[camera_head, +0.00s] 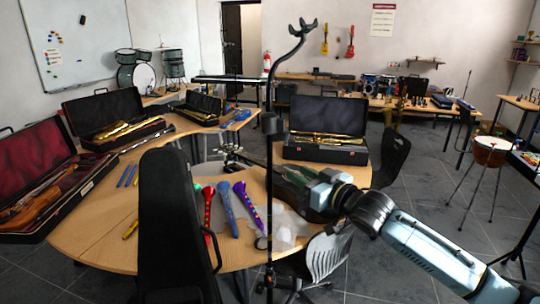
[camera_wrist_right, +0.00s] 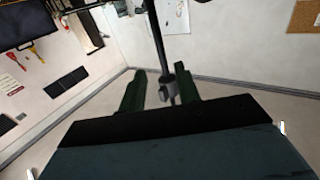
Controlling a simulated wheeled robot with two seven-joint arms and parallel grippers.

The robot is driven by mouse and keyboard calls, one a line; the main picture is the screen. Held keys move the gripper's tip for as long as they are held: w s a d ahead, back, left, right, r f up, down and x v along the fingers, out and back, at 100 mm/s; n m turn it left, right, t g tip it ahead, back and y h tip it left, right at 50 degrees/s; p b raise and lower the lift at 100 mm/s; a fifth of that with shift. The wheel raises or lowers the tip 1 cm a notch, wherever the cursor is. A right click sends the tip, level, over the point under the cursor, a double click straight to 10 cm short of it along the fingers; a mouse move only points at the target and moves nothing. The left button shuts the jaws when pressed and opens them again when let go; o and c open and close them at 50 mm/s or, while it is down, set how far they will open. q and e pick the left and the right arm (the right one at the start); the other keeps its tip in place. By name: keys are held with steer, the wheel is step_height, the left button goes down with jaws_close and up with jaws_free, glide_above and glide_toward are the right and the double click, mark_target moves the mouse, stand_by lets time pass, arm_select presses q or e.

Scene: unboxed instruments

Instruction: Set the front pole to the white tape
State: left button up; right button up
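The front pole (camera_head: 269,180) is a thin, dark upright with a forked hook (camera_head: 300,30) on a curved neck at its top. A dark collar (camera_head: 271,123) sits on it above table height. My right gripper (camera_head: 283,174) reaches in from the right, its fingertips close to the pole below that collar. In the right wrist view the gripper (camera_wrist_right: 161,90) is open, with the pole (camera_wrist_right: 157,40) and a grey clamp piece (camera_wrist_right: 168,84) between its dark green fingers; contact cannot be told. I cannot make out white tape on the pole. My left gripper is out of view.
A tall black case (camera_head: 170,220) stands at the front. Chairs (camera_head: 330,255) stand near my right arm, and a drum (camera_head: 490,152) on a stand is at right.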

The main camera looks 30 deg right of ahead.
mark_target(271, 159)
steer(key=shift+w+a+f+p, duration=0.1)
steer(key=shift+w+a+p, duration=0.15)
steer(key=shift+w, duration=1.9)
steer(key=shift+w+a+r+p, duration=0.1)
steer(key=shift+w+a+p, duration=0.15)
steer(key=shift+w, duration=1.85)
steer(key=shift+w+a+f+p, duration=0.15)
steer(key=shift+w+a, duration=0.1)
steer(key=shift+w, duration=1.9)
jaws_close()
